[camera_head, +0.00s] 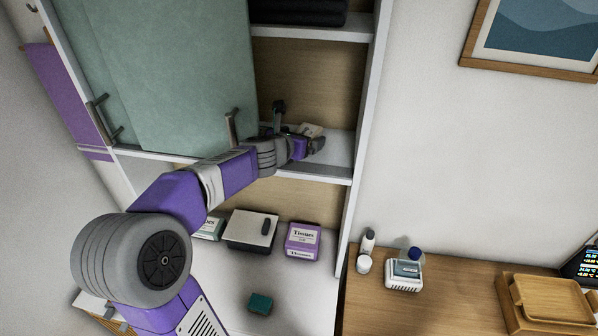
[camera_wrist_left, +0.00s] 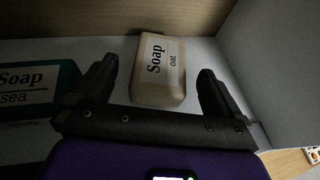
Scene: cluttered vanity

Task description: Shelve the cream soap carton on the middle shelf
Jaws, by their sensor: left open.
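The cream soap carton (camera_head: 312,129), labelled "Soap oat", rests on the white middle shelf (camera_head: 341,146) of the cabinet. In the left wrist view the carton (camera_wrist_left: 158,88) lies between the two dark fingers of my left gripper (camera_wrist_left: 160,92), with a gap on each side. In the head view my left gripper (camera_head: 298,138) reaches into the shelf opening and partly hides the carton. The left gripper is open. My right gripper is not in view.
A teal "Soap sea" carton (camera_wrist_left: 38,88) sits left of the gripper on the shelf. A side wall (camera_wrist_left: 275,70) stands to the right. Sliding green doors (camera_head: 185,70) cover the left part. Tissue boxes (camera_head: 303,240) and a lidded box (camera_head: 250,231) sit below.

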